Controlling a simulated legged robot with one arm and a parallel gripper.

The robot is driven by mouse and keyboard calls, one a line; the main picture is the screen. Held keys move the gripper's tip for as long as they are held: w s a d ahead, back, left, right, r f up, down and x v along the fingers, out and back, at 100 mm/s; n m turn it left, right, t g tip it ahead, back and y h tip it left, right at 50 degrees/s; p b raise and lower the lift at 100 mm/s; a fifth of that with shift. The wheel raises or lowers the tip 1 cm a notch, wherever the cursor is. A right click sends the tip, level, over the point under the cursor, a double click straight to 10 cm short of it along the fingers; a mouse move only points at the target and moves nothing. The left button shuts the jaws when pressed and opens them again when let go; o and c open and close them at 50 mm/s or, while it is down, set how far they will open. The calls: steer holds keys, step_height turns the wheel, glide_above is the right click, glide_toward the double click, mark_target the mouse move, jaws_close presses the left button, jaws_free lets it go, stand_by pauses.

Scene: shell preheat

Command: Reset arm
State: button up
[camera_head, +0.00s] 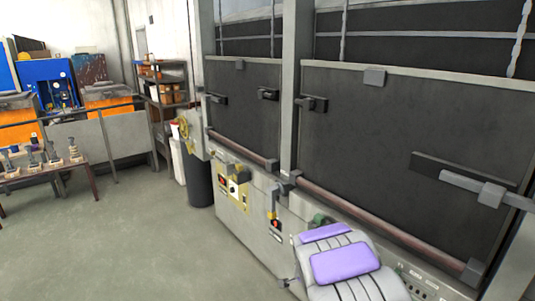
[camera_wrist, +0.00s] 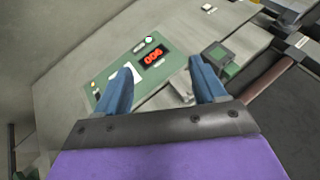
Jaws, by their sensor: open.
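My gripper (camera_wrist: 162,64) shows in the wrist view as two blue fingers spread apart on a dark mount, with nothing between them. I cannot tell the distance from the fingers to the panel. In the head view, my own purple and grey parts show at the bottom right, and the gripper fingers are not visible there.
A large machine with dark panels (camera_head: 390,150) fills the right side. A long reddish-brown bar (camera_head: 370,226) runs along its lower edge. A black bin (camera_head: 200,185) stands at its left end. A low table (camera_head: 80,168) with small tools is at far left. The floor (camera_head: 140,235) between is clear.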

steer(key=s+a+r+n+g+y, duration=0.15)
steer(key=s+r+n, duration=0.3)
steer(key=s, duration=0.65)
steer(key=s+a+r+n+g+y, duration=0.1)
steer(key=s+r+n+g, duration=0.2)
steer(key=s+r, duration=0.55)
steer(key=s+d+r+n+g, duration=0.1)
steer(key=s+n+g, duration=0.1)
steer(key=s, duration=1.2)
steer(key=s+d+r+n+g+h, duration=0.1)
steer(key=s+n+g, duration=0.1)
steer(key=s, duration=1.1)
steer(key=shift+s+d+n+g, duration=0.3)
steer(key=shift+s+n+g, duration=0.05)
steer(key=shift+n, duration=0.5)
